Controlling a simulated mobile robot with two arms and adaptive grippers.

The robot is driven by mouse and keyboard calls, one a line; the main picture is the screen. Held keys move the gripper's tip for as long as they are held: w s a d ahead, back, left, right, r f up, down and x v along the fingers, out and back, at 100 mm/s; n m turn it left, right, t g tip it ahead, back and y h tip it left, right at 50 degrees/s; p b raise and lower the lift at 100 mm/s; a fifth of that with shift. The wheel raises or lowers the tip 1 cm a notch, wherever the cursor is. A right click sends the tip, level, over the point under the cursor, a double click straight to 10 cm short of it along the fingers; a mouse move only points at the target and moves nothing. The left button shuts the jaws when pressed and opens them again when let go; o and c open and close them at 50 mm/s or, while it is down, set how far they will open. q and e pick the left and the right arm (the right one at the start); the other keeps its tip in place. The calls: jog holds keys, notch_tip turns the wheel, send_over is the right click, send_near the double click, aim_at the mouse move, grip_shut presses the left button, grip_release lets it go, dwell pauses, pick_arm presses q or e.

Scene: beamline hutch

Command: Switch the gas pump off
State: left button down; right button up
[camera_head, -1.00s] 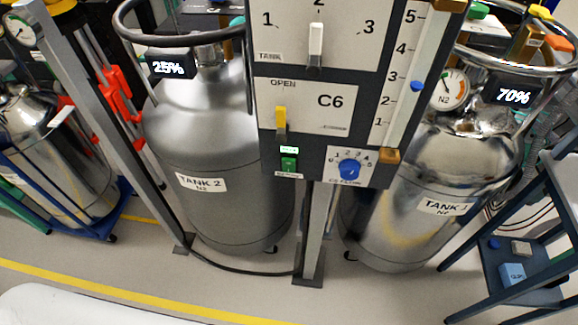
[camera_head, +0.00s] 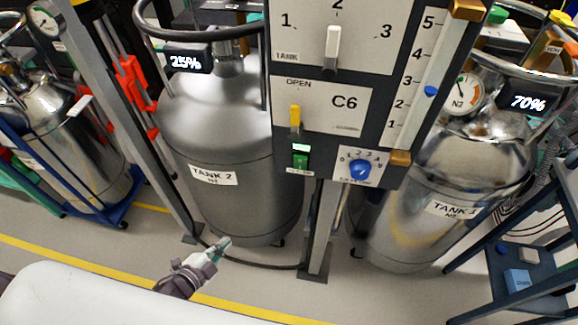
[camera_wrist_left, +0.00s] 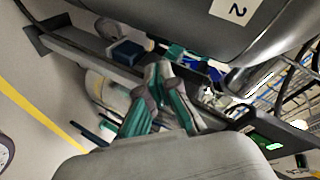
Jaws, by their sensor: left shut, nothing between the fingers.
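The control panel (camera_head: 385,100) stands in the middle of the head view. At its lower left is a green rocker switch (camera_head: 300,161) under a small lit green indicator (camera_head: 301,147); its label is too small to read. My left gripper (camera_head: 225,242) is low at the left of the panel, in front of Tank 2's foot, shut and empty, well apart from the switch. Its closed teal fingers also show in the left wrist view (camera_wrist_left: 158,80). A dark part with a lit green patch (camera_wrist_left: 268,142) at that view's right may be the switch. My right gripper is not in view.
Tank 2 (camera_head: 225,120) stands left of the panel, Tank 1 (camera_head: 420,220) right. The panel also carries a yellow lever (camera_head: 295,117), a white lever (camera_head: 333,45), a blue knob (camera_head: 360,169) and a blue slider (camera_head: 431,91). A post (camera_head: 320,235) supports it.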

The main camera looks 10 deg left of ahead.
pick_arm(q)
jog(key=d+r+m+h, duration=0.3)
jog(key=r+m, duration=0.1)
jog(key=r, duration=0.4)
jog(key=d+r+m+h, duration=0.3)
jog(key=r+m, duration=0.2)
jog(key=r, duration=0.3)
jog(key=s+d+r+m+h, duration=0.1)
jog(key=d+r+m+h, duration=0.2)
jog(key=r, duration=0.6)
jog(key=shift+d+m+p, duration=0.35)
jog(key=shift+m, duration=0.35)
jog(key=p, duration=0.4)
send_near(304, 162)
jog(key=shift+x, duration=3.1)
jog(key=shift+f, duration=0.15)
jog(key=shift+p, duration=0.3)
